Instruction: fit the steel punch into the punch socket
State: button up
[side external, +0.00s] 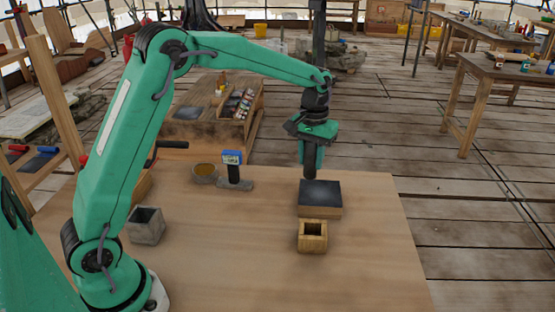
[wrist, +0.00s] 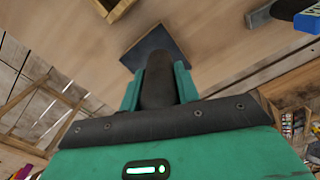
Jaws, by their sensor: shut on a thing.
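My gripper (side external: 311,158) points down above a dark-topped wooden block and is shut on a dark, rounded thing, which I take to be the steel punch (wrist: 158,82). In the wrist view, the green jaws of my gripper (wrist: 158,76) stand on either side of it. Its lower end is at or just above the dark top; I cannot tell whether it touches. A wooden block with a square hole (side external: 313,243) stands just in front of the dark-topped block. A grey block with a square opening (side external: 146,231) stands at the left. I cannot tell which one is the punch socket.
The dark-topped block (side external: 320,193) lies under my gripper. The table (side external: 240,260) is clear at the front middle and right.

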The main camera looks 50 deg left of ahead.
jog(key=s+r+m, duration=0.4)
jog(key=s, duration=0.7)
jog(key=shift+a, duration=0.25)
jog(key=s+d+f+n, duration=0.2)
jog(key=s+n, duration=0.1)
jog(key=s, duration=0.4)
jog(key=s+d+f+n, duration=0.2)
jog(key=s+n, duration=0.1)
jog(key=s, duration=0.5)
jog(key=shift+d+f, duration=0.25)
jog(key=shift+d, duration=0.1)
jog(key=shift+a, duration=0.1)
jog(key=w+a+f, duration=0.3)
jog(key=a+f, duration=0.4)
jog(key=a, duration=0.4)
jog(key=shift+w, duration=0.4)
